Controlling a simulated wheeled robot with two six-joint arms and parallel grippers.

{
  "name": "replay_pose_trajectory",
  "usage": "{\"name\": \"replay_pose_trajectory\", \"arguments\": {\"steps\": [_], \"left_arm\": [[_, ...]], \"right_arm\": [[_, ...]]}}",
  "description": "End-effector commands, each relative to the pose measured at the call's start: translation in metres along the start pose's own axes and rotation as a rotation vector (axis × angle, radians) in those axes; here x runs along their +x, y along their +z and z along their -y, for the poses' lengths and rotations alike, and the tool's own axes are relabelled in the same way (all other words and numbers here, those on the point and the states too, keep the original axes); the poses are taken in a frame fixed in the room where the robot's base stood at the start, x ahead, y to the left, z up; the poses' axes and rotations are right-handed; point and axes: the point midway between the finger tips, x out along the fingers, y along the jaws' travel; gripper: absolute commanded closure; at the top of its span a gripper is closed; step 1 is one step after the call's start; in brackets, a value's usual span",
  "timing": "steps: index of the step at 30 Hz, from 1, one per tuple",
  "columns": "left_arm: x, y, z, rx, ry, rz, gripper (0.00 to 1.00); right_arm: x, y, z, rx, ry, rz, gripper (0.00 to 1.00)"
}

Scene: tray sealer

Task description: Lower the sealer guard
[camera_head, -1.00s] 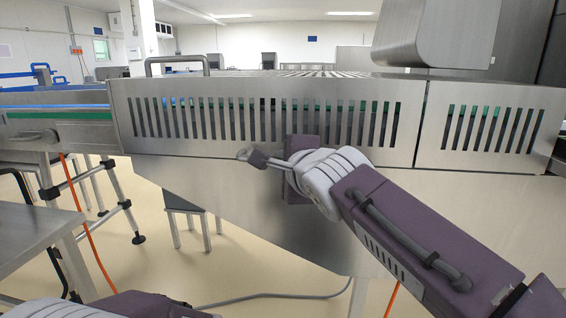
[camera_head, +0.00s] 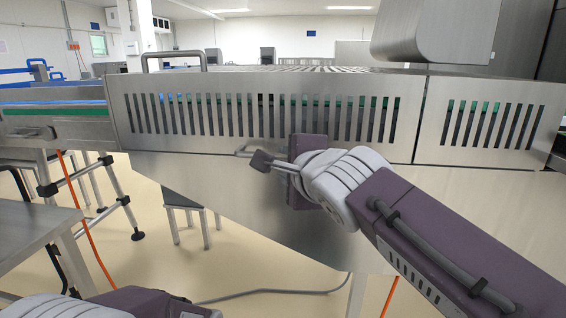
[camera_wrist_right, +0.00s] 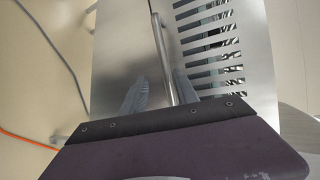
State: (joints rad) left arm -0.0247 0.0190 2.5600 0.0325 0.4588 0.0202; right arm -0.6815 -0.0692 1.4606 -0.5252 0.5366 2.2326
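The sealer guard (camera_head: 225,93) is a slotted stainless panel along the front of the machine, standing upright. A thin metal bar handle (camera_head: 243,153) shows at its lower edge, partly hidden by my right gripper. In the right wrist view, the handle (camera_wrist_right: 161,45) runs lengthwise between the two fingers of my right gripper (camera_wrist_right: 160,92). The fingers are apart, with the bar nearer the right one; contact is not clear. The slotted guard fills the right of that view.
A second slotted panel (camera_head: 488,125) adjoins on the right. A bent bar (camera_head: 174,53) stands at the machine's top left. A blue-edged conveyor (camera_head: 60,112) leads in from the left. A steel table (camera_head: 32,235) stands front left, with open floor between.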

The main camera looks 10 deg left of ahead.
Motion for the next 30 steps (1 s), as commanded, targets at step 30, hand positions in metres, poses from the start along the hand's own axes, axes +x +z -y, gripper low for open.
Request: {"name": "replay_pose_trajectory", "arguments": {"steps": [30], "left_arm": [[-0.090,-0.009,-0.002,0.000,0.000,0.000,0.64]], "right_arm": [[-0.034,-0.208,-0.134,0.007,0.533,-0.418,0.64]]}}
